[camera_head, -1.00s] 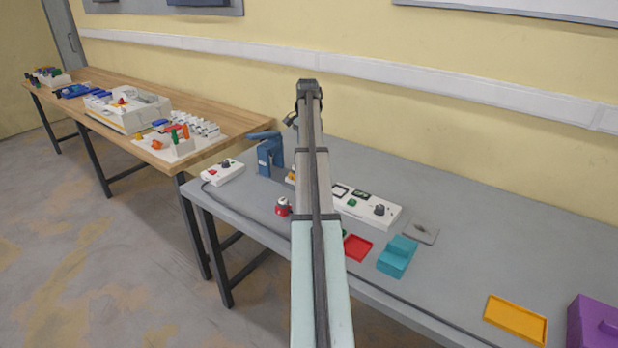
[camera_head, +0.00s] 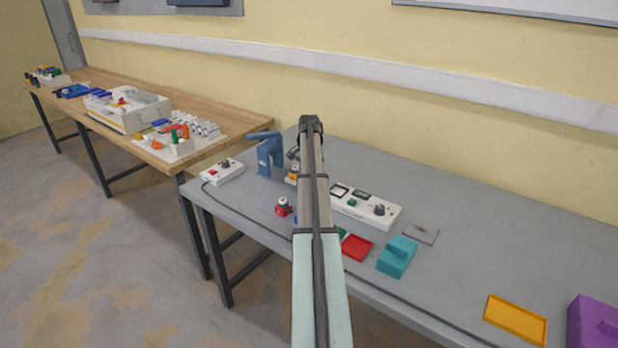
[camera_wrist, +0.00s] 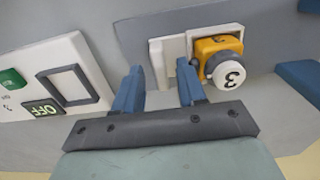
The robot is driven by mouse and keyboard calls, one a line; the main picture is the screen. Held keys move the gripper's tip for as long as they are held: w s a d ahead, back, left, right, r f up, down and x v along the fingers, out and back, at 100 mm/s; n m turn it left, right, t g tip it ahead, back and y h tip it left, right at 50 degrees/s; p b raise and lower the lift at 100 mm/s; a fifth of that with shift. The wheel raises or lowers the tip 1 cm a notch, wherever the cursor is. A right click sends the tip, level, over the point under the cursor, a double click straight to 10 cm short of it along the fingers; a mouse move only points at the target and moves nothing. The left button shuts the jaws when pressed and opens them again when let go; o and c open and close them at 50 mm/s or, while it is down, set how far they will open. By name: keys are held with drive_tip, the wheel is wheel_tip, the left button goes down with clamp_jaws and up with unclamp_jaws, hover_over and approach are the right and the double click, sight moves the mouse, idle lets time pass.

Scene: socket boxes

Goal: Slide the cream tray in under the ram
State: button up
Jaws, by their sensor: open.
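The cream tray (camera_wrist: 158,61) shows in the wrist view, with a cream plate between and just beyond my fingertips. A yellow-orange block (camera_wrist: 206,46) with a white round cap marked 3 (camera_wrist: 230,75) sits at its right part. My gripper (camera_wrist: 159,70) is open, one blue finger on each side of the plate; whether they touch it I cannot tell. In the head view my arm hides the gripper and most of the tray; a bit of the orange block (camera_head: 292,178) shows. The blue press (camera_head: 269,154) with the ram stands left of it.
A white control box (camera_head: 366,208) with dial and display stands right of my arm; it is left in the wrist view (camera_wrist: 55,85). Another white box (camera_head: 222,172) stands left of the press.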

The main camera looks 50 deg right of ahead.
drive_tip(key=shift+f, duration=0.5)
drive_tip(key=shift+c, duration=0.4)
clamp_jaws()
